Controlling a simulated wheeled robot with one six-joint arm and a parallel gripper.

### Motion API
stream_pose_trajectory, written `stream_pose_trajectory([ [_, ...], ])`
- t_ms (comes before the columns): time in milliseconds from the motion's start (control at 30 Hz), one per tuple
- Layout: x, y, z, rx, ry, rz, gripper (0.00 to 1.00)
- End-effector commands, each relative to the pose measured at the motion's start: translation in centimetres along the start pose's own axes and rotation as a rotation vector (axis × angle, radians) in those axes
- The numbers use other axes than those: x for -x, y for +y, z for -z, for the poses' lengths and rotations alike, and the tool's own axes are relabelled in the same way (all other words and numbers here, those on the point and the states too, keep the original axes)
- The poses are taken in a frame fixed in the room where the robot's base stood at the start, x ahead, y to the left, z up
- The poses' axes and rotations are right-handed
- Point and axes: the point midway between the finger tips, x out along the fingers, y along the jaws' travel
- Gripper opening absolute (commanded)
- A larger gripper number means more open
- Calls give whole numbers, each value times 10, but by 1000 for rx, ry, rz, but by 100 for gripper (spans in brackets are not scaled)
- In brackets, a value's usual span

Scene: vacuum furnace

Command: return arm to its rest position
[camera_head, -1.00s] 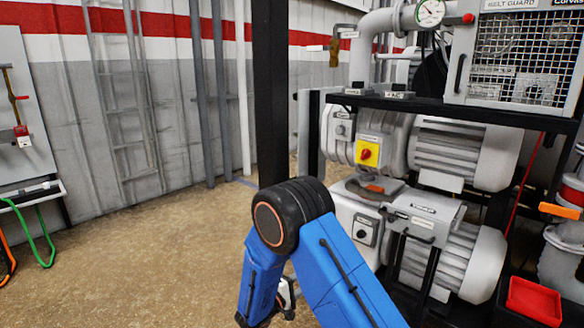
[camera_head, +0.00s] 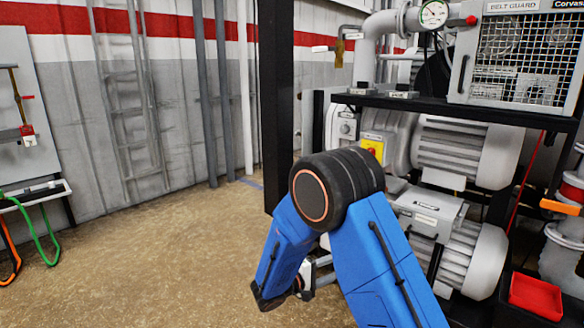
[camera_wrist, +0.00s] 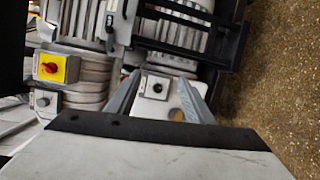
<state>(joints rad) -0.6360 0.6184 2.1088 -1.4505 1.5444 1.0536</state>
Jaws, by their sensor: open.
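My blue arm stands in the lower middle of the head view, bent at a large black elbow joint, with its forearm pointing down. My gripper is mostly hidden behind the forearm in the head view; only a small grey and white part shows beside it. In the wrist view my gripper (camera_wrist: 158,80) is open, its two grey fingers apart with nothing held between them. Beyond the fingers is a light panel with a dark switch plate (camera_wrist: 155,87); I cannot tell the distance to it.
Pump machinery (camera_head: 455,150) on a black frame fills the right, with a yellow and red switch (camera_wrist: 52,68). A black post (camera_head: 278,95) stands behind my arm. A red bin (camera_head: 535,298) is at lower right. Open floor (camera_head: 140,265) lies to the left.

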Motion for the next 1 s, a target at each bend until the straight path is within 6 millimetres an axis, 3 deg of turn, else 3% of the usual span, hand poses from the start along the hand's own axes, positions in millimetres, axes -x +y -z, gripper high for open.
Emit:
stream_pose_trajectory([
  [200, -29, 37, -61, -13, -132, 136, 47],
  [500, -50, 69, -149, -46, -274, 352, 47],
  [1000, -41, 94, -277, -170, -383, 728, 47],
])
